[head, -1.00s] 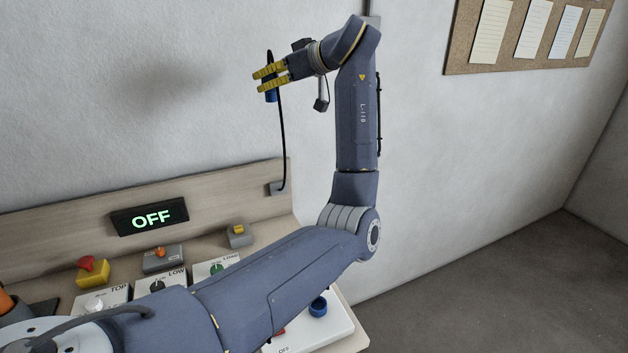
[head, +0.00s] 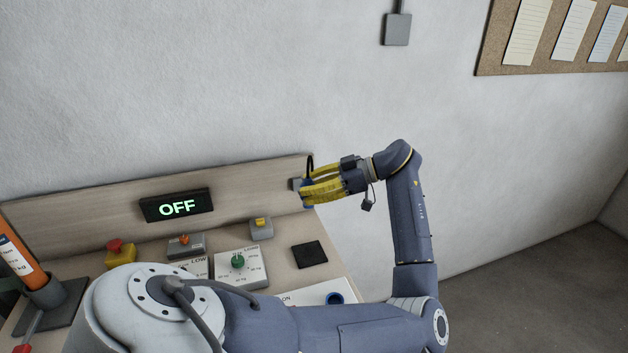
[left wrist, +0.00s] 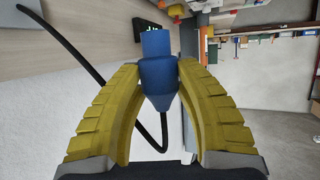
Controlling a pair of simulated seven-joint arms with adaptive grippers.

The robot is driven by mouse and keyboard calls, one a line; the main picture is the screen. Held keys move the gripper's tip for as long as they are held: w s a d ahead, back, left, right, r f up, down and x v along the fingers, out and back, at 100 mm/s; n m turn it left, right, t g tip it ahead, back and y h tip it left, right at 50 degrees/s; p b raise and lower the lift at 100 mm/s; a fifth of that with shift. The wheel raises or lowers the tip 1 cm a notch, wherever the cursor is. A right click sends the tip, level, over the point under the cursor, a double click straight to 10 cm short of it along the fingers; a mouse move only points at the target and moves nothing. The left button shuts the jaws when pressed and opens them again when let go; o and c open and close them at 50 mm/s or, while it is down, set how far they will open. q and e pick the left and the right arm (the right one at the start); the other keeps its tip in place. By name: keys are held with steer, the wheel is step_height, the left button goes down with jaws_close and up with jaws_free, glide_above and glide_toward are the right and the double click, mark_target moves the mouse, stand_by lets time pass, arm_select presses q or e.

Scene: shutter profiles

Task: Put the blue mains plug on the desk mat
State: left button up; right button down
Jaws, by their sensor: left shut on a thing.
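The blue mains plug (head: 307,198) is held between the yellow fingers of my left gripper (head: 308,188), above the right end of the bench. In the left wrist view the plug (left wrist: 158,82) sits between both fingertips (left wrist: 158,70), with its black cord trailing from it. The cord (head: 310,160) loops up near a small grey box on the backboard. A flat black square, which looks like the desk mat (head: 310,254), lies on the bench below and apart from the plug. It is bare. My right gripper is out of view.
The backboard (head: 262,190) carries an OFF display (head: 176,205).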

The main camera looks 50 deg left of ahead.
arm_select(q)
step_height(320, 180, down, 18)
steer(key=shift+r, duration=0.2)
stand_by(0.5)
steer(key=shift+f, duration=0.1)
steer(key=o, duration=1.2)
